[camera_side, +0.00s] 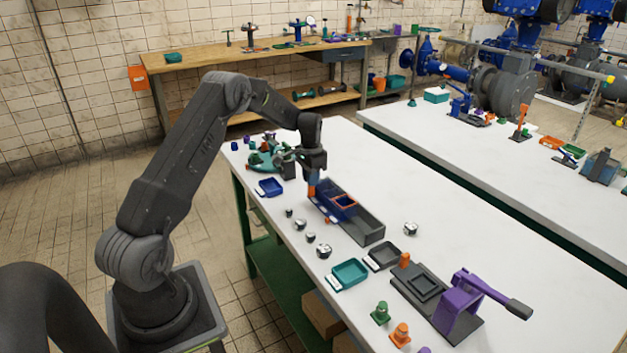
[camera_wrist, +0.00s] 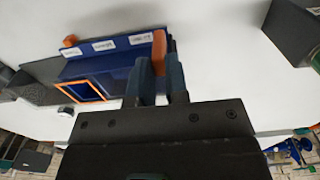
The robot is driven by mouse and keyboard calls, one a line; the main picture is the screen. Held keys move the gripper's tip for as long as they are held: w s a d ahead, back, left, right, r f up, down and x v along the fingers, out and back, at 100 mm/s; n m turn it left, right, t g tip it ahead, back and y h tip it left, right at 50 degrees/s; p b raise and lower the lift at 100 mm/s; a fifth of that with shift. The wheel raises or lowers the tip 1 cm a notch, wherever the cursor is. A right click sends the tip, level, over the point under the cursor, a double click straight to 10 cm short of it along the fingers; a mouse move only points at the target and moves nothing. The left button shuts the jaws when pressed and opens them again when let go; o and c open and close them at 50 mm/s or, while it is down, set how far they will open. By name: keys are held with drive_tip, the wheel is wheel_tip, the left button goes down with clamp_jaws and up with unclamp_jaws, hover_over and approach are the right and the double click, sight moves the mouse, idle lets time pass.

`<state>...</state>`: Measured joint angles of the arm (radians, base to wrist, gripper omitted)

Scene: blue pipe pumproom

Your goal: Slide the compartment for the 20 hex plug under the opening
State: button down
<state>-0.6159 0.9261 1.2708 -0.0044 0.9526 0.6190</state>
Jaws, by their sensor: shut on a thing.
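A blue slide box (camera_side: 325,205) sits in a long dark grey channel (camera_side: 368,232) on the white table. An orange-framed opening (camera_side: 344,201) shows on its top; in the wrist view the orange frame (camera_wrist: 83,82) lies left of my fingers. Several white labels (camera_wrist: 103,46) line the blue box, too blurred to read surely. My gripper (camera_side: 312,182) is over the channel's far-left end, shut on an upright orange handle (camera_wrist: 159,45) at the end of the blue box. The compartments and any 20 hex plug are hidden or too small to tell.
Several metal pieces (camera_side: 324,250) stand along the near edge. A blue tray (camera_side: 270,186), a teal tray (camera_side: 349,273) and a black tray (camera_side: 384,256) lie nearby. A purple lever press (camera_side: 462,305) stands at the front right. The table right of the channel is mostly clear.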

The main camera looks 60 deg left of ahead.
drive_tip(key=c, duration=1.4)
unclamp_jaws()
drive_tip(key=shift+a, duration=0.3)
drive_tip(key=shift+o, duration=1.4)
drive_tip(key=shift+d, duration=0.1)
drive_tip(key=shift+r, duration=0.1)
wheel_tip(320, 180, up, 14)
drive_tip(key=s+d+r+t, duration=0.1)
drive_tip(key=s+d+r, duration=0.4)
drive_tip(key=d, duration=0.5)
drive_tip(key=s+d+r+t, duration=0.1)
drive_tip(key=s+d+r, duration=0.2)
drive_tip(key=d+r, duration=0.55)
drive_tip(key=s+d+f+t, duration=0.1)
drive_tip(key=s+d+f, duration=0.1)
drive_tip(key=s+d, duration=0.5)
drive_tip(key=s+d+f+t, duration=0.1)
drive_tip(key=s+d+t, duration=0.1)
drive_tip(key=s+d, duration=0.5)
drive_tip(key=s, duration=0.5)
drive_tip(key=shift+d+f+t, duration=0.2)
drive_tip(key=shift+f+t, duration=0.1)
drive_tip(key=shift+f, duration=0.1)
